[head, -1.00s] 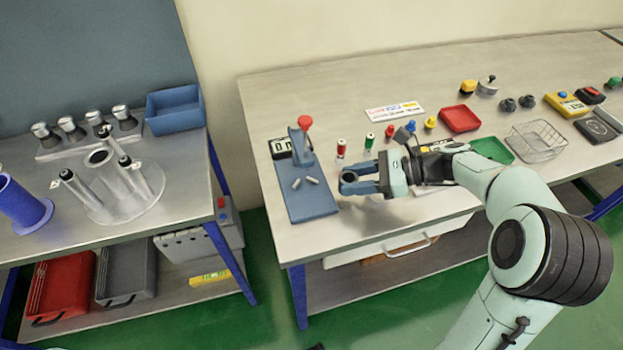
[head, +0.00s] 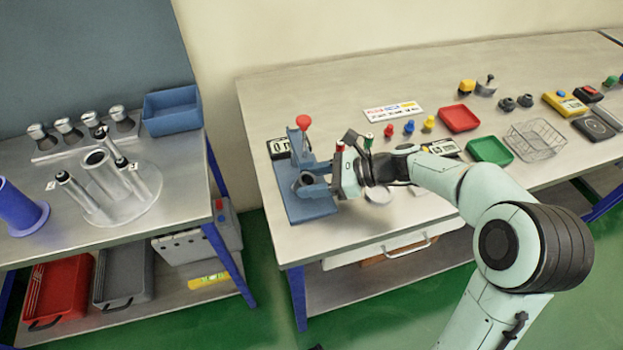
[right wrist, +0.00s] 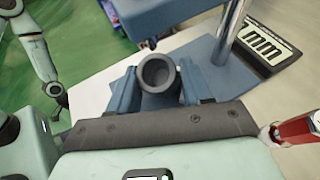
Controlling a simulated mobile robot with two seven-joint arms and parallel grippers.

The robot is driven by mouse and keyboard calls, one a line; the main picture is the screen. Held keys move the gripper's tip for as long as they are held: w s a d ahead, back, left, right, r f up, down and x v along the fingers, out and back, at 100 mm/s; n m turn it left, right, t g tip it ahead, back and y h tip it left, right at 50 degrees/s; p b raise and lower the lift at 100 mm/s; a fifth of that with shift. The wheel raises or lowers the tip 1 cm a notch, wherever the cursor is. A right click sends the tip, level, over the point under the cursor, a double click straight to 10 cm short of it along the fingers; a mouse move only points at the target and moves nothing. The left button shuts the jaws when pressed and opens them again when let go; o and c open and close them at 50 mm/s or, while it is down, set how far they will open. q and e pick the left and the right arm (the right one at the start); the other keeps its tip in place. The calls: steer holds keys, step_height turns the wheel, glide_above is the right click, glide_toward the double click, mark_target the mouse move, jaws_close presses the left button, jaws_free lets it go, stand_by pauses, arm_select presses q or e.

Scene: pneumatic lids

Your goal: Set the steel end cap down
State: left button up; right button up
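The steel end cap (right wrist: 158,72) is a grey ring-shaped piece with a dark open middle. In the right wrist view it sits between the two blue fingers of my right gripper (right wrist: 158,90), which look shut on it. In the head view the cap (head: 304,180) and my right gripper (head: 318,181) are over the blue base plate (head: 312,212) of the red-knobbed gauge (head: 301,141). I cannot tell whether the cap touches the plate. My left arm shows at the left of the right wrist view, its gripper (right wrist: 60,98) too small to read.
The gauge's post (right wrist: 229,32) and its mm display (right wrist: 272,48) stand close beside the gripper. A red-topped bottle (head: 340,147) is just behind the gripper. A red tray (head: 459,118), a green tray (head: 489,150) and a wire basket (head: 538,141) lie farther right.

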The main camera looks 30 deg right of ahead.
steer(key=shift+o, duration=0.9)
steer(key=shift+f, duration=0.2)
steer(key=shift+r, duration=0.15)
steer(key=shift+s+d+r, duration=0.1)
steer(key=shift+d+r, duration=0.05)
steer(key=shift+d, duration=0.05)
steer(key=p+v, duration=0.1)
steer(key=v, duration=1)
steer(key=shift+s+d, duration=0.2)
